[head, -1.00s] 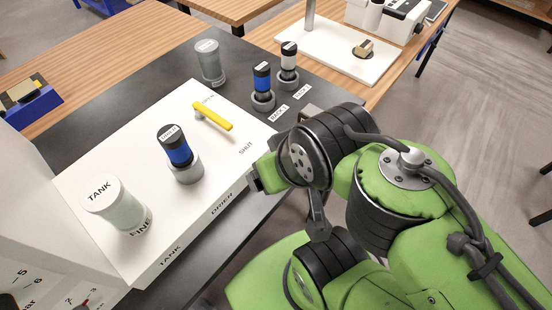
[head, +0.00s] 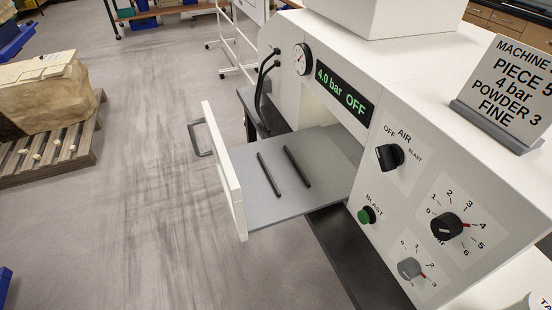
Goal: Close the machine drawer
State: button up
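The machine (head: 335,40) is a white cabinet on the right in the head view. Its drawer (head: 318,203) is pulled out to the left, a grey tray with two dark parallel bars (head: 283,172) on it. The drawer's white front panel (head: 222,170) stands upright at the left end, with a dark handle (head: 197,140) on its outer face. My gripper is not in this view.
A pallet (head: 50,150) with a large pale block (head: 60,92) stands at the left. Open floor lies between it and the drawer. The machine's front carries an air knob (head: 389,156), a green button (head: 367,215) and dials. A sign (head: 505,85) stands on top.

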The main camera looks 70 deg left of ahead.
aim_at(267, 184)
jog(key=u, duration=3.05)
jog(key=i+j+u, duration=0.2)
jog(key=u, duration=0.3)
jog(key=i+j+u, duration=0.25)
jog(key=u, duration=0.25)
jog(key=i+u, duration=0.25)
jog(key=u, duration=0.25)
